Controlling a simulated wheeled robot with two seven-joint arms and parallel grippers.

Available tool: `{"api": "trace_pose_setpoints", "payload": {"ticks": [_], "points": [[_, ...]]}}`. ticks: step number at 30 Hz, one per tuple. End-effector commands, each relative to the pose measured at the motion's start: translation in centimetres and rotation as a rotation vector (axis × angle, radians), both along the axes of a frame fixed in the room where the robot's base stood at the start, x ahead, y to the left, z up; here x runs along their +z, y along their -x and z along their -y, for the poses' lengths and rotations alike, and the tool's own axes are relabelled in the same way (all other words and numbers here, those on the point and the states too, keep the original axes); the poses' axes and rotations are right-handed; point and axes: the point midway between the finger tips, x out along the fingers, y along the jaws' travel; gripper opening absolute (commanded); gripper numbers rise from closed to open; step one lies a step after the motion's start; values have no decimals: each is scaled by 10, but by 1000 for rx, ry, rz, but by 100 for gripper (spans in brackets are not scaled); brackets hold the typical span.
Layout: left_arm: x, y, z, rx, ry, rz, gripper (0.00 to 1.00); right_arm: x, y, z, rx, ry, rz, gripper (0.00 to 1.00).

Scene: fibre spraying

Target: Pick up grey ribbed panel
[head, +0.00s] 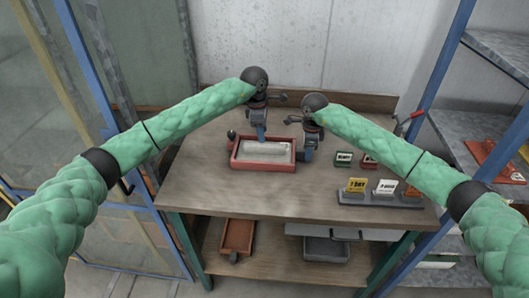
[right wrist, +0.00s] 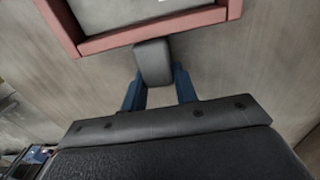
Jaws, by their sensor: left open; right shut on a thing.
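A red-rimmed tray (head: 235,163) sits on the workbench, with a pale grey slab (head: 266,149) inside; I cannot make out ribs on it. The tray rim (right wrist: 150,31) and slab (right wrist: 120,12) also show at the top of the right wrist view. My left gripper (head: 262,136) is open at the tray's back edge. My right gripper (head: 307,156) is at the tray's right end. In the right wrist view its blue fingers (right wrist: 160,92) are shut on a dark grey rounded block (right wrist: 153,62) against the tray's rim. Whether the block is fixed to the tray, I cannot tell.
Small labelled blocks (head: 343,159) and a grey rack with yellow and white cards (head: 380,199) stand on the right of the bench (head: 220,195). A brown bin (head: 237,238) and a grey bin (head: 327,249) are below.

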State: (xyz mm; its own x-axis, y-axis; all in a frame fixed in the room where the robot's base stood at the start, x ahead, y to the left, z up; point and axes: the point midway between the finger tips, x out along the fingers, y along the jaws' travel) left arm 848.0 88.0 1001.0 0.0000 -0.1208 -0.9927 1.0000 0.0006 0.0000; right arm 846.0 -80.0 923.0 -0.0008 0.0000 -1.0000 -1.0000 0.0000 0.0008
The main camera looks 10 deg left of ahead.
Motion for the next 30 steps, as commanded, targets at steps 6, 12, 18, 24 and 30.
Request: {"api": "trace_pose_setpoints", "payload": {"ticks": [6,12,18,24,30], "points": [[-17,2,2,0,0,-3,46,0,0,0,-1,0,1,0],[-44,3,6,1,0,-2,46,0,0,0,-1,0,1,0],[-52,3,7,0,1,-1,46,0,0,0,-1,0,1,0],[-52,3,6,0,0,-1,30,0,0,0,-1,0,1,0],[-52,3,6,0,0,-1,0,0,0,0,0,0,1,0]]}}
